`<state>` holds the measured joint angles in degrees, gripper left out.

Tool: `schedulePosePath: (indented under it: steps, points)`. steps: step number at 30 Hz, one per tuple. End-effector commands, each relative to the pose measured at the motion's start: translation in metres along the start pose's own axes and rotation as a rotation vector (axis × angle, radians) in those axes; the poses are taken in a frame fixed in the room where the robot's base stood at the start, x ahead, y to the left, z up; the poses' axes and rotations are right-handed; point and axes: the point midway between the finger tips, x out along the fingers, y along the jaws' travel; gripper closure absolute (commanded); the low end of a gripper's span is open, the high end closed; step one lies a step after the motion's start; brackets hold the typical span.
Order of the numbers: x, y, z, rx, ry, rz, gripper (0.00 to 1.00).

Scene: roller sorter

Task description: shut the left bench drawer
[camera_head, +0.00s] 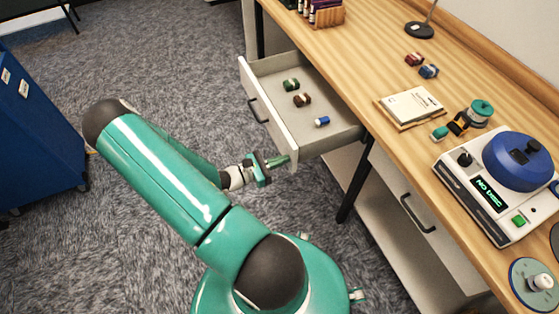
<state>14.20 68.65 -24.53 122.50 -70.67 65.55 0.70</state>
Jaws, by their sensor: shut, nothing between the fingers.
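The left bench drawer (334,140) is pulled well out from under the wooden bench top. Its white front panel (262,108) carries a dark bar handle (257,110) and faces left. Inside lie a green roller (291,85), a brown roller (302,100) and a blue piece (322,121). My gripper (283,160) is shut and empty. Its tip is by the near end of the front panel; I cannot tell whether it touches.
The bench top (375,70) holds a notebook (412,106), a white machine with a blue lid (490,195) and several small parts. A second drawer (400,192) below is shut. A blue cabinet (35,130) stands at left.

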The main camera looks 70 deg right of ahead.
Motion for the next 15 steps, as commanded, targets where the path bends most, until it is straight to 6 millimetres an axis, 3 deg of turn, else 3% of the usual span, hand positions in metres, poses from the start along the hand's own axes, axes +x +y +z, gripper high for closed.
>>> schedulePosePath:
  steps: [8, 15]
  points:
    - [0.035, -0.001, 0.0, -0.002, -0.003, -0.003, 1.0]
    - [0.095, -0.002, 0.0, -0.003, -0.004, -0.005, 1.0]
